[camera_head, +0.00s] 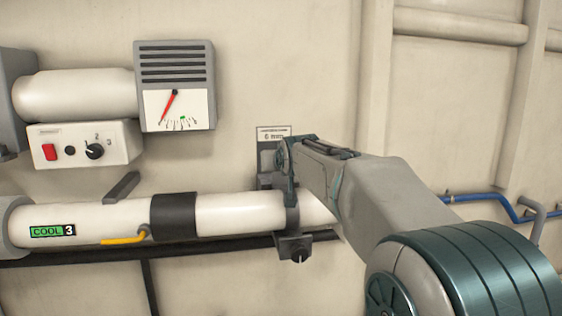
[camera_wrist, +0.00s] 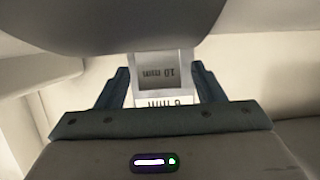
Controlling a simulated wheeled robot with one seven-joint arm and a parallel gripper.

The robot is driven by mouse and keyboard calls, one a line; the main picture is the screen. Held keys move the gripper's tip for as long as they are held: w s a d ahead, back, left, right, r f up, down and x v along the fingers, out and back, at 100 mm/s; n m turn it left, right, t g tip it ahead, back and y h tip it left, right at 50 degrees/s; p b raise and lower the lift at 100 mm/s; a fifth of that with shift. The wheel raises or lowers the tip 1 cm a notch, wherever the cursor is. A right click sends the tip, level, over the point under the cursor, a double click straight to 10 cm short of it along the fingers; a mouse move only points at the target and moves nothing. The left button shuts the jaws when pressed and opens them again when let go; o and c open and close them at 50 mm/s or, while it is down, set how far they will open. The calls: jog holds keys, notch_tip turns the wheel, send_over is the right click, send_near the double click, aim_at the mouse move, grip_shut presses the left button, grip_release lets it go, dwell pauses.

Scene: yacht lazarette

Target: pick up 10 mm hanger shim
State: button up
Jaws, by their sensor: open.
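Contact cannot be told. An upside-down "6 mm" label (camera_wrist: 166,102) shows just below it. In the head view my gripper (camera_head: 286,168) is at the wall, in front of the grey hanger bracket (camera_head: 265,165) and below the same label (camera_head: 273,135). I cannot make out the shim there; the gripper covers that spot.
A white pipe (camera_head: 110,220) with a dark band runs along the wall just below my gripper. A clamp (camera_head: 293,248) hangs under it. A gauge box (camera_head: 175,85) and a switch box (camera_head: 85,143) are at left. A blue hose (camera_head: 485,198) is at right.

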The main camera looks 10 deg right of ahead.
jog(key=shift+c, duration=0.3)
jog(key=c, duration=1.1)
jog(key=shift+o, duration=0.2)
jog(key=shift+r+p, duration=0.7)
jog(key=shift+r, duration=4.1)
jog(key=s+b, duration=0.7)
jog(key=s, duration=0.6)
